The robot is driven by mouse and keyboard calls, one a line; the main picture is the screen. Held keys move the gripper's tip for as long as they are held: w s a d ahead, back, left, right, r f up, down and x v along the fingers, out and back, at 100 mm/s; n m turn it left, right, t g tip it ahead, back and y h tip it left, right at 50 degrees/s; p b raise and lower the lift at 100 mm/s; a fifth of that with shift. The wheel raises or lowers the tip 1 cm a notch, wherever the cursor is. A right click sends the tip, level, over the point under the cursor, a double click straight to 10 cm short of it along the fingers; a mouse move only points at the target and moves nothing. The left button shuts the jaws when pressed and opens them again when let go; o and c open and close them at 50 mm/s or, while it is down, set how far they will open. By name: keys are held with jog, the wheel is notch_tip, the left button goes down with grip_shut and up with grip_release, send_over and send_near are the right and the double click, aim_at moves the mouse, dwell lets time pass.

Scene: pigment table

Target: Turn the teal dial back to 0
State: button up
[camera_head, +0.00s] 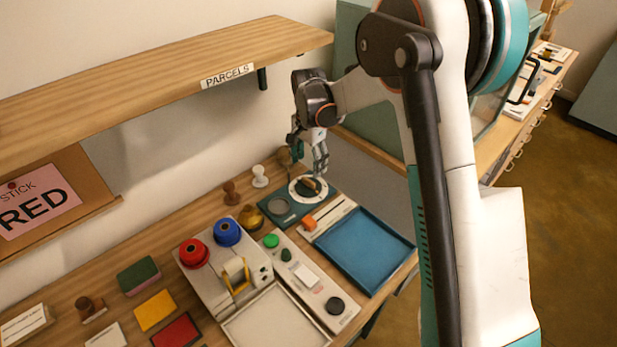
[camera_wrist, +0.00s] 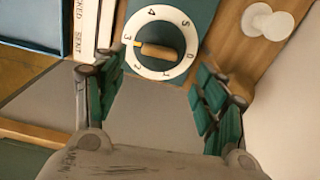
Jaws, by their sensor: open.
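The teal dial (camera_head: 308,187) sits on a teal plate at the back of the table, with a white number ring and a wooden bar handle. In the wrist view the dial (camera_wrist: 160,45) lies at the top centre. Its handle lies across the middle, with the yellow-marked end towards the left, near the 3. My gripper (camera_head: 313,160) is above the dial, pointing down. In the wrist view my gripper's fingers (camera_wrist: 162,78) are spread apart with nothing between them, set below and to either side of the dial. They look clear of the handle.
A white knobbed stamp (camera_wrist: 270,22) stands beside the dial plate. A wooden shelf (camera_head: 160,80) marked PARCELS hangs above the table's left part. Red (camera_head: 194,253) and blue (camera_head: 227,232) spools stand farther left.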

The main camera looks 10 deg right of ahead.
aim_at(309, 180)
notch_tip(309, 180, down, 7)
jog(key=shift+f+b, duration=0.1)
jog(key=shift+b, duration=1.1)
jog(key=c, duration=1.1)
